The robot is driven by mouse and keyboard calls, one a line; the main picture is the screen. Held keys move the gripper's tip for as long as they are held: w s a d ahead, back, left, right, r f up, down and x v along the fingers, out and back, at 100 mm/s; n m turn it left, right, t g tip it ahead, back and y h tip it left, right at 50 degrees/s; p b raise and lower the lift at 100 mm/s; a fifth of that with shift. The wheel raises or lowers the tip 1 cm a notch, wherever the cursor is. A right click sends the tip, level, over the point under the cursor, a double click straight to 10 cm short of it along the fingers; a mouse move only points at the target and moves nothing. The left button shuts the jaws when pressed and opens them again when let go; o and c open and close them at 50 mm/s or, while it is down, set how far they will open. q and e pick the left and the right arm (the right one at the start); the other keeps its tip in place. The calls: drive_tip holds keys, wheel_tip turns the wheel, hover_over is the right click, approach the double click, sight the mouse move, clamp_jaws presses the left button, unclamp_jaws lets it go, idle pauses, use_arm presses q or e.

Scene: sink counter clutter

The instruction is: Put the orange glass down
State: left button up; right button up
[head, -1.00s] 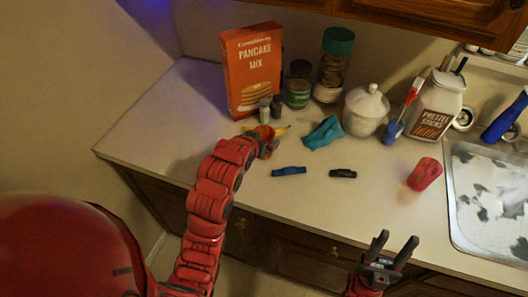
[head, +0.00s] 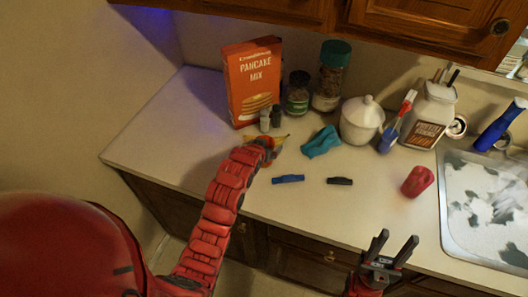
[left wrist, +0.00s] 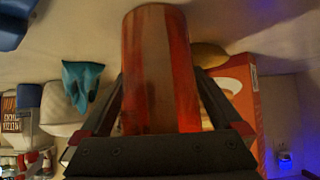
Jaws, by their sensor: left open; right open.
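The orange glass (left wrist: 158,70), with red and lighter bands, fills the middle of the left wrist view. It stands between the open fingers of my left gripper (head: 265,147). I cannot tell whether the fingers touch it. In the head view my wrist hides most of the glass, at the counter in front of the pancake mix box (head: 254,82). Its base contact with the counter is not clear there. My right gripper (head: 391,246) is open and empty, in front of the counter's front edge.
Close to my left gripper are small shakers (head: 270,118), a yellow item (head: 281,138) and a teal cloth (head: 321,142). The sink (head: 450,215) is right; the counter's left is clear.

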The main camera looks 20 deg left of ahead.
use_arm(q)
drive_tip(key=c, duration=1.5)
